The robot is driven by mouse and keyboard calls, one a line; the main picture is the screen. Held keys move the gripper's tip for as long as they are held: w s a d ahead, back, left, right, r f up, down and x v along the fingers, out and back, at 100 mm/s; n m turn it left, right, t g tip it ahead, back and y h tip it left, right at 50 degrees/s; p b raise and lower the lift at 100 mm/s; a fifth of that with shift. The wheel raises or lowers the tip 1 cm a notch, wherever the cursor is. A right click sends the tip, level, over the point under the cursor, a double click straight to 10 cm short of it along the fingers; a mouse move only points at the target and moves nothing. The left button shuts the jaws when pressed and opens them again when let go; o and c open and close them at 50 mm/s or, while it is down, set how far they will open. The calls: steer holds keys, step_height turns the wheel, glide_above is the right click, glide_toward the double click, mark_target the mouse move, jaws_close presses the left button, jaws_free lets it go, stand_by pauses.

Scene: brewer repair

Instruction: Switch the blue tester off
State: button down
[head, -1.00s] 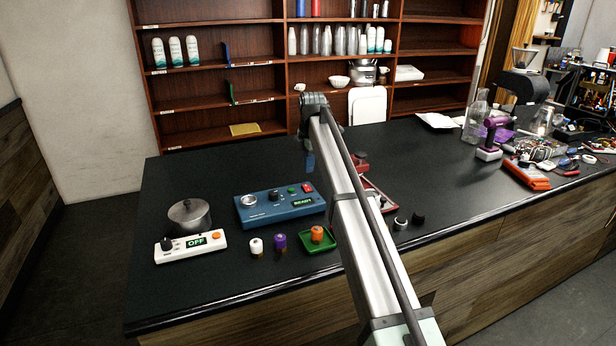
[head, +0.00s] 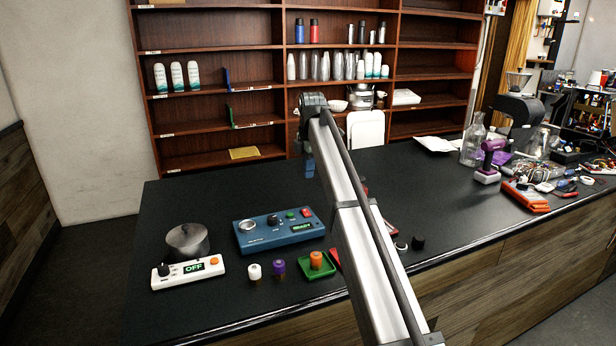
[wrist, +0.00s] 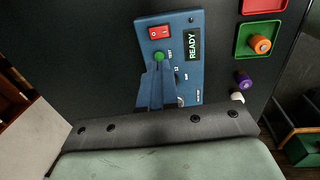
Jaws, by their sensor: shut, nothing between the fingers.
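The blue tester (head: 262,236) lies on the black counter, left of my arm in the head view. Its lit display (wrist: 193,44) reads READY. A red rocker switch (wrist: 159,31) sits at its end, beside a green button (wrist: 159,56). I cannot tell which side of the rocker is down. My gripper (head: 309,170) is shut and empty, behind the tester's right end in the head picture. In the wrist view my gripper's fingertips (wrist: 159,66) appear over the tester, by the green button, hiding part of its face. Contact is not visible.
White (head: 254,271), purple (head: 279,267) and orange (head: 316,260) knobs stand in front of the tester, the orange on a green tray (head: 318,270). Red items are partly behind my arm.

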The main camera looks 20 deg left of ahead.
steer(key=shift+w+a+r, duration=0.1)
steer(key=shift+w+a, duration=0.3)
steer(key=shift+w, duration=0.05)
glide_toward(305, 211)
steer(key=f, duration=0.4)
steer(key=w+f, duration=0.1)
steer(key=f, duration=0.1)
steer(key=shift+a+f, duration=0.35)
steer(key=shift+a, duration=0.05)
steer(key=shift+f, duration=0.25)
steer(key=shift+s, duration=0.1)
